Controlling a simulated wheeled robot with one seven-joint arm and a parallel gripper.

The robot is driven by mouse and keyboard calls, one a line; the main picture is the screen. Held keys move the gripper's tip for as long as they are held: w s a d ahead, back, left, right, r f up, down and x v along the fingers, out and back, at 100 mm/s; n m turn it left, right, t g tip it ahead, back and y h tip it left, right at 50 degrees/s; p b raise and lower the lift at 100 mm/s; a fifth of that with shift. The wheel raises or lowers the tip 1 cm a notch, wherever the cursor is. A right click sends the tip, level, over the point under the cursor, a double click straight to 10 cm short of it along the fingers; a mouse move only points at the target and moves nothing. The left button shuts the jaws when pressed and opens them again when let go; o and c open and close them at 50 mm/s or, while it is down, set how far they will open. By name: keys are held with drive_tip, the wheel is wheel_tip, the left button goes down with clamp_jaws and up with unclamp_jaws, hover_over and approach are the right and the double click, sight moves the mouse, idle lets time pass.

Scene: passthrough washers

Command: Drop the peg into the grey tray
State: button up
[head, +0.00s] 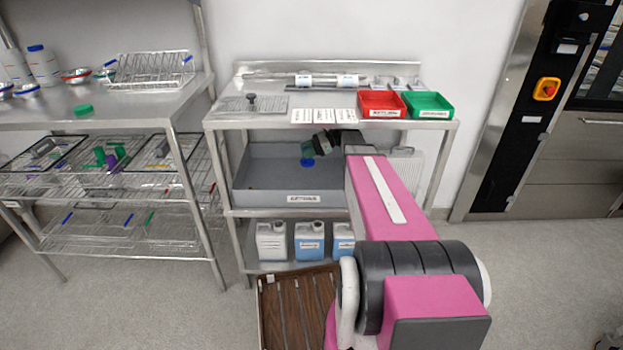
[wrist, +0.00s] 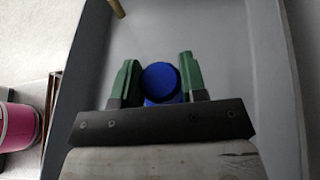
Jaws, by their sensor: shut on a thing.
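The grey tray (head: 250,200) is a wide, deep box with a label on its front, on the middle level of the steel cart. In the wrist view its pale grey inside (wrist: 222,55) fills most of the picture. My gripper (head: 308,152) is over the tray, with its green fingers pointing down. The blue peg (head: 307,163) shows at the fingertips. In the wrist view my gripper (wrist: 159,66) has the round blue end of the peg (wrist: 160,82) between its two fingers. The fingers are shut on the peg. Its height above the tray floor is hard to tell.
Red (head: 381,104) and green (head: 428,105) bins stand on the cart's top, above the tray's level. Jugs (head: 309,242) stand below it. A tan rod end (wrist: 117,8) shows at the wrist view's top edge. A wire-shelf bench (head: 100,120) stands left.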

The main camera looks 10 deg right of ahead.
drive_tip(key=shift+f, duration=0.6)
drive_tip(key=o, duration=1)
drive_tip(key=shift+d, duration=0.1)
drive_tip(key=v, duration=1)
drive_tip(key=shift+d, duration=0.3)
drive_tip(key=shift+r, duration=0.1)
